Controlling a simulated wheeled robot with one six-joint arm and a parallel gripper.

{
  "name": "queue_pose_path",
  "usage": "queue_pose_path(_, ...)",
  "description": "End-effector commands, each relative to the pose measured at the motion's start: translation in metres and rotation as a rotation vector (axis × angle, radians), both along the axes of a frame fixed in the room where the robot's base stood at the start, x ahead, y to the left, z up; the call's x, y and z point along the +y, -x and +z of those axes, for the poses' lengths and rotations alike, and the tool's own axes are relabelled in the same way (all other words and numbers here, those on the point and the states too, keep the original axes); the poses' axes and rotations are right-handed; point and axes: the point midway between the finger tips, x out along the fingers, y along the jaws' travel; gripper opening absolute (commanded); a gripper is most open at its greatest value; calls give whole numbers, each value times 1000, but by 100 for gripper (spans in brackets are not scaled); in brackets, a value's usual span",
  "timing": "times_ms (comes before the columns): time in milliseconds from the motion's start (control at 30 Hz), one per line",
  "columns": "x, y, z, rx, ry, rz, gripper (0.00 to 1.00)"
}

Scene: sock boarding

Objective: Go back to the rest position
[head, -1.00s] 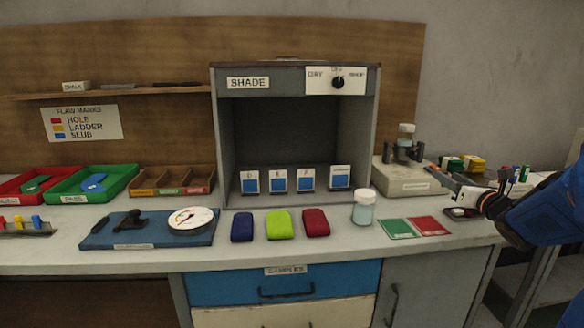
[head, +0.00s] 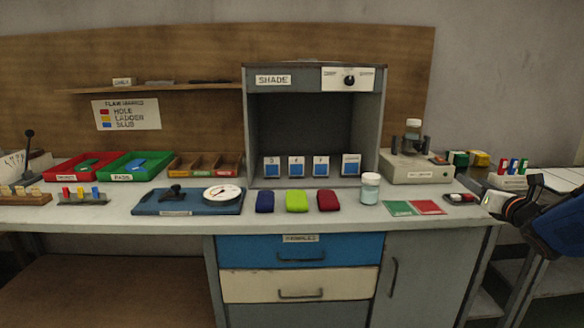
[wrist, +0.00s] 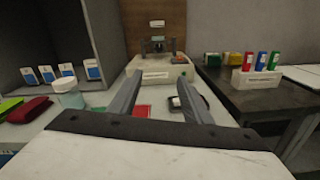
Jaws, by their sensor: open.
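My gripper (head: 490,202) is at the right end of the bench in the head view, near the bench's right edge. In the wrist view my gripper (wrist: 160,92) shows two grey fingers spread apart with nothing between them. Beyond the fingers, a red card (wrist: 142,111) and a small dark tray (wrist: 186,103) lie on the bench. The bench (head: 330,222) carries a shade cabinet (head: 258,130), and blue, green and dark red folded pieces lie in front of it.
A lidded jar (head: 370,190) stands left of the green card (head: 397,208) and red card (head: 427,207). A pale instrument (head: 417,170) stands behind them. A side table with a marker holder (head: 508,180) is at the right. Red and green trays (head: 140,174) sit at the left.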

Motion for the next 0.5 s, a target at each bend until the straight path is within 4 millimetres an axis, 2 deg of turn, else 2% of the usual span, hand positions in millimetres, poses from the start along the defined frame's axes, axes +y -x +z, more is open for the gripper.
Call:
queue_pose_path(267,7,5,0,36,-170,-73,44)
queue_pose_path(500,17,18,-3,72,-419,-179,44)
